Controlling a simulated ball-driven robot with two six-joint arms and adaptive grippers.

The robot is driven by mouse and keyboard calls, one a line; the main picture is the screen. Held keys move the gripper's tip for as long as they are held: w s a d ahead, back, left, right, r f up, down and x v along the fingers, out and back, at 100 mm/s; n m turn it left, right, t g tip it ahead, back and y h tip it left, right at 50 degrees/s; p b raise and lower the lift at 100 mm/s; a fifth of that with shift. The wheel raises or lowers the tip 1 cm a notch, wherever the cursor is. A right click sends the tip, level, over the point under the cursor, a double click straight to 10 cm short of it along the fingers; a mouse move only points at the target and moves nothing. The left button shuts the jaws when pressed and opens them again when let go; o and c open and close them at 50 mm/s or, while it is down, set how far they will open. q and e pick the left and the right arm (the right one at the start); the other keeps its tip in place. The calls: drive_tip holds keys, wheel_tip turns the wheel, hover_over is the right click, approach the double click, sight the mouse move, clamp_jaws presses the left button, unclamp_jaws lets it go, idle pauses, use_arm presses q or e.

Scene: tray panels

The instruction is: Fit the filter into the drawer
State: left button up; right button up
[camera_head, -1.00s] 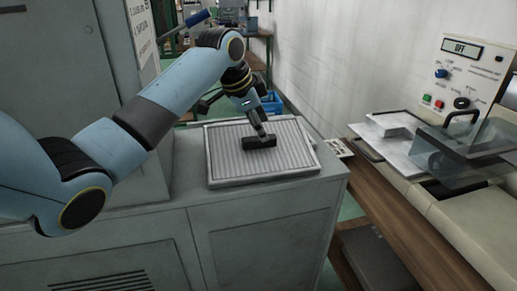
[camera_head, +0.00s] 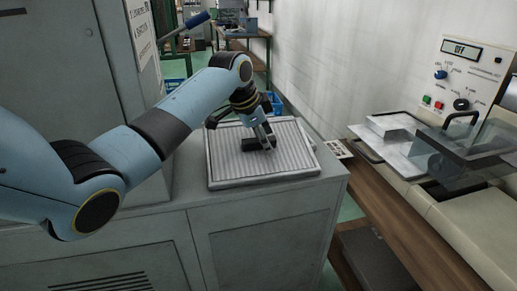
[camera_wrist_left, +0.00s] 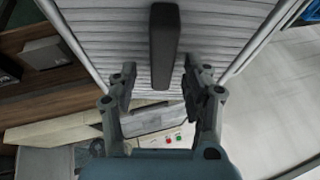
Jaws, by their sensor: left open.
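The filter (camera_head: 230,170) is a pale ribbed panel in a light frame, lying flat on top of the grey cabinet. A black bar handle (camera_head: 250,145) stands at its middle. In the left wrist view the handle (camera_wrist_left: 165,30) runs lengthwise above the filter's ribs (camera_wrist_left: 215,35). My left gripper (camera_head: 268,146) is over the filter at the handle's right end. In the wrist view the left gripper (camera_wrist_left: 160,72) is open, its fingers apart on either side of the handle's near end. I cannot tell for certain which part is the drawer. My right gripper is out of view.
A beige machine (camera_head: 475,215) stands at the right with a metal tray (camera_head: 372,150), a clear cover (camera_head: 450,160) and a control panel (camera_head: 470,75) reading OFF. A wooden ledge (camera_head: 385,215) runs beside it. A gap separates the cabinet (camera_head: 265,235) from the machine.

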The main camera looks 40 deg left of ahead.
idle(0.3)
use_arm(q)
clamp_jaws()
idle(0.4)
